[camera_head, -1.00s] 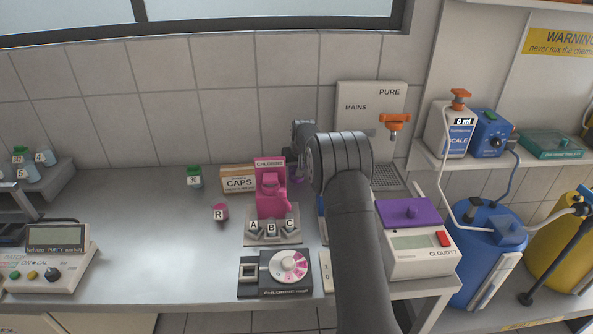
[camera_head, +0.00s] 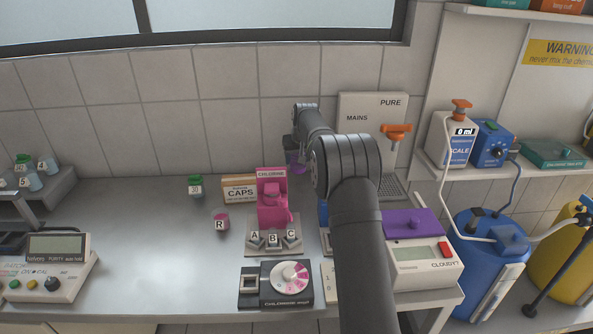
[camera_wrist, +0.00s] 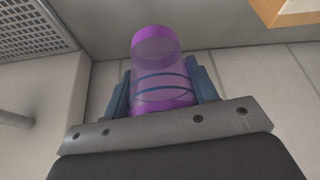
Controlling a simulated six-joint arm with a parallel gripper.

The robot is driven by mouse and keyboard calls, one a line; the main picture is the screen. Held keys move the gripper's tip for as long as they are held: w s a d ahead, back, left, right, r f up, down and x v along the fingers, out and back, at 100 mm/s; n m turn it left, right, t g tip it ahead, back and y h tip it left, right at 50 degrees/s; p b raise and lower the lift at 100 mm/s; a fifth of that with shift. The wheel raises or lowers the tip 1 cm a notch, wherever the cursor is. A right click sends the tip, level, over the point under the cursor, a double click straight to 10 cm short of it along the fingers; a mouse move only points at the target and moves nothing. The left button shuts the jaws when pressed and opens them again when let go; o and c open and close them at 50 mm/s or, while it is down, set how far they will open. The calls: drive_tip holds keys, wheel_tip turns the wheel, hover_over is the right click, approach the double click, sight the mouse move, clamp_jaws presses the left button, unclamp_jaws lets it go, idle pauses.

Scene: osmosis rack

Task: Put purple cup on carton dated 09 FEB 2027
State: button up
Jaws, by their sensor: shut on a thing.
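The purple cup (camera_wrist: 160,65) is translucent, with dark rings around it, and sits between the fingers of my gripper (camera_wrist: 165,92) in the wrist view. The gripper is shut on it. In the head view the purple cup (camera_head: 297,158) shows behind the pink dispenser, near the back wall, partly hidden by my gripper (camera_head: 292,146). A tan and white carton (camera_head: 240,189) marked CAPS stands on the bench, left of the pink dispenser and left of the cup. Its small lower print is too blurred to read a date. A tan edge, perhaps of a carton, shows at the wrist view's upper right.
A pink CHLORINE dispenser (camera_head: 272,208) stands right of the carton, with cups A, B and C before it. A drain grate (camera_wrist: 35,38) shows in the wrist view.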

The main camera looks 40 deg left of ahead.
drive_tip(key=s+a+r+n, duration=0.1)
drive_tip(key=s+a+r, duration=0.1)
drive_tip(key=s+r, duration=0.9)
hover_over(240, 179)
wheel_tip(240, 179, down, 7)
drive_tip(key=shift+a+r, duration=0.1)
drive_tip(key=shift+a, duration=0.05)
drive_tip(key=shift+f, duration=1.95)
drive_tip(key=shift+f, duration=0.15)
drive_tip(key=o, duration=0.9)
drive_tip(key=shift+o, duration=0.2)
